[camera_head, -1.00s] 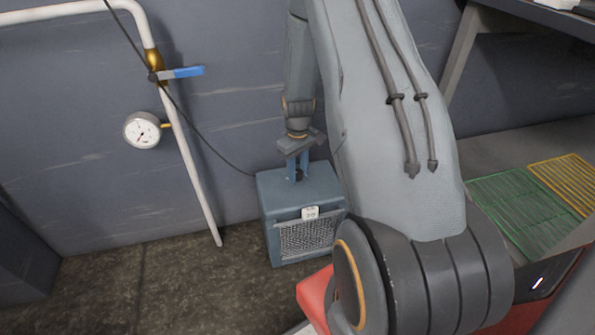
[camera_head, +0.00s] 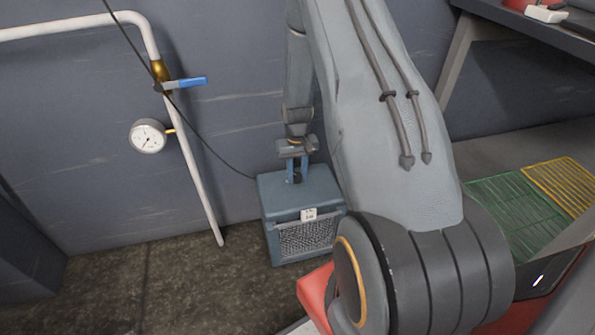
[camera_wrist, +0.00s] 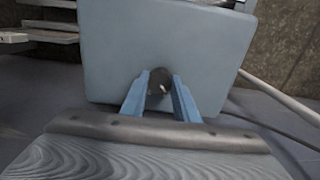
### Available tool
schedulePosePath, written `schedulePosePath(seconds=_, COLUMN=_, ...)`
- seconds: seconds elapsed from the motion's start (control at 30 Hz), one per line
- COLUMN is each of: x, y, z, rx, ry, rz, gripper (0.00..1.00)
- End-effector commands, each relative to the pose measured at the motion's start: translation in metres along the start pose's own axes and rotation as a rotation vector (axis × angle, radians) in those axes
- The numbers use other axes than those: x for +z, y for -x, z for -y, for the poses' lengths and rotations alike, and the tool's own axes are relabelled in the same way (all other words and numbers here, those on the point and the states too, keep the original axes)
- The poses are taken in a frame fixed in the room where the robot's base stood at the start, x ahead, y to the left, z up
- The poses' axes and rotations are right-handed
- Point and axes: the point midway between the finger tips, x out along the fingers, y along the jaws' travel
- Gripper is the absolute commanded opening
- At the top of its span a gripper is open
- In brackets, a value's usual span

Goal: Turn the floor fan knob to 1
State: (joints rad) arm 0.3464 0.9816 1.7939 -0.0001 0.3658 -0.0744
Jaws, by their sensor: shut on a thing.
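The floor fan (camera_head: 290,198) is a blue-grey box with a mesh front, standing on the floor against the wall. Its flat top fills the upper middle of the wrist view (camera_wrist: 120,40). The dark round knob (camera_wrist: 159,84) sits on that top, with a small light mark on it. My gripper (camera_head: 297,176) points down onto the fan's top. In the wrist view its two blue fingers (camera_wrist: 160,92) are on either side of the knob, shut on it. The head view hides the knob behind the fingers. I cannot read the knob's setting numbers.
A white pipe with a blue-handled valve (camera_head: 185,83) and a round gauge (camera_head: 148,136) runs down the wall at left. A dark cable hangs across the wall toward the fan. Green (camera_head: 515,212) and yellow (camera_head: 566,184) racks lie at right. Floor left of the fan is clear.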

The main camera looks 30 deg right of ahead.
Motion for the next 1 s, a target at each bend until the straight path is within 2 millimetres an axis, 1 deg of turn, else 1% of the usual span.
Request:
schedulePosePath(seconds=0.2, x=0.0012, y=0.001, z=0.0001, rx=0.0, ry=-0.161, rz=0.002, gripper=0.05)
schedulePosePath(seconds=0.5, x=0.0005, y=0.0006, z=0.0004, rx=0.0, ry=-0.302, rz=0.001, gripper=0.05)
schedulePosePath(seconds=0.7, x=0.0006, y=0.0001, z=0.0006, rx=0.0, ry=-0.338, rz=0.002, gripper=0.05)
schedulePosePath(seconds=1.0, x=0.0005, y=-0.0002, z=0.0008, rx=0.0, ry=-0.344, rz=0.002, gripper=0.05)
